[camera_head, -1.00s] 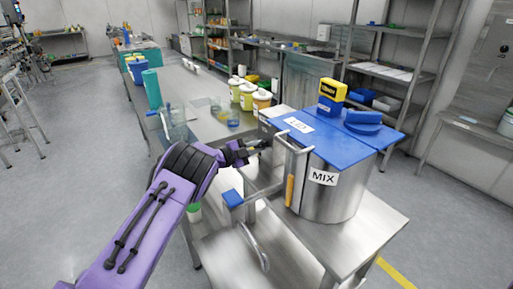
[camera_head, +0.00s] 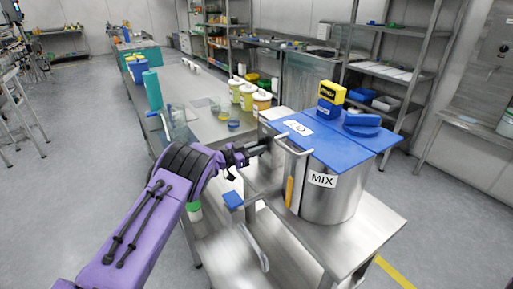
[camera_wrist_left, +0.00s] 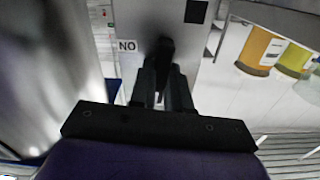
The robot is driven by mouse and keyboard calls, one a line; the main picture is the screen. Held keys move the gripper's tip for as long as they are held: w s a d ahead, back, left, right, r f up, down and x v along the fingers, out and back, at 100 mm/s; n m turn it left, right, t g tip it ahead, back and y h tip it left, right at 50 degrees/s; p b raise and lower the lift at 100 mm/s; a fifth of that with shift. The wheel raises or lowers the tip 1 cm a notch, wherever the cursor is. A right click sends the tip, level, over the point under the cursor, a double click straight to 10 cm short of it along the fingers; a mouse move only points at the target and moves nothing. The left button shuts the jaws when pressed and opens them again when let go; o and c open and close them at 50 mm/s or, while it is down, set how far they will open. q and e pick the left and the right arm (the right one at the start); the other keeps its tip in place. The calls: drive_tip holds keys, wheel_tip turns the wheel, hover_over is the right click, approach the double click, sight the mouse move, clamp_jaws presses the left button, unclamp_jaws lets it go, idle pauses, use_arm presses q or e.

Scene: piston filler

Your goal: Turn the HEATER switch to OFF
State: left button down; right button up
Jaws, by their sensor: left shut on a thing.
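My left gripper (camera_head: 262,146) reaches in from the left to the side of the steel piston filler (camera_head: 335,195) with the blue lid. In the left wrist view, the gripper (camera_wrist_left: 162,62) is shut on a small dark switch (camera_wrist_left: 164,45) on a grey panel (camera_wrist_left: 178,22). The fingers hide most of the switch, so its exact angle is hard to tell. A white label (camera_wrist_left: 127,45) beside it reads ON, seen upside down. No HEATER or OFF label is readable. My right gripper is not in view.
A MIX label (camera_head: 322,179) is on the filler's front, and a curved handle (camera_head: 292,140) stands near my gripper. A blue-ended lever (camera_head: 233,199) sits below it. Yellow-labelled tubs (camera_head: 261,103) stand behind on the long steel table (camera_head: 190,88).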

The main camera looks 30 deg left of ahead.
use_arm(q)
drive_tip(key=shift+n, duration=0.7)
drive_tip(key=shift+f, duration=0.1)
drive_tip(key=c, duration=1.1)
unclamp_jaws()
drive_tip(key=shift+s+a, duration=0.1)
drive_tip(key=b+v, duration=0.1)
drive_tip(key=v, duration=0.9)
drive_tip(key=shift+s+a, duration=0.15)
